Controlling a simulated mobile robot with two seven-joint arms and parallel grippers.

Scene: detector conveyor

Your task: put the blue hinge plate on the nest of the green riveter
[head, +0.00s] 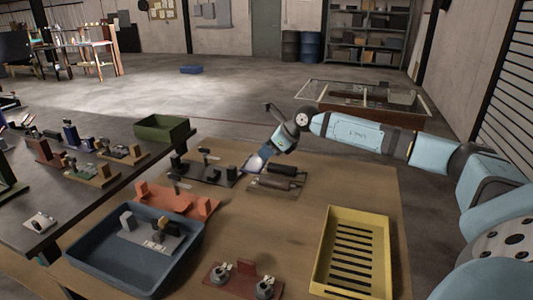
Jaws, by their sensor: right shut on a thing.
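My right gripper (262,152) reaches in from the right over the far part of the brown table. It is shut on a small pale blue piece (251,164), which looks like the blue hinge plate. The fingers and arm hide part of it. The piece is between a dark fixture (215,172) and a fixture with two dark cylinders (277,181); I cannot tell whether it touches either. A small fixture with greenish parts (123,155) stands on the dark table at left. I cannot tell for sure which fixture is the green riveter. My left gripper is not in view.
The brown table (300,220) also bears an orange fixture (180,203), a blue bin (110,270) holding a grey fixture, a red base (228,287) with two clamps, and a yellow slotted tray (377,222). A dark green box (160,121) stands at the dark table's far end.

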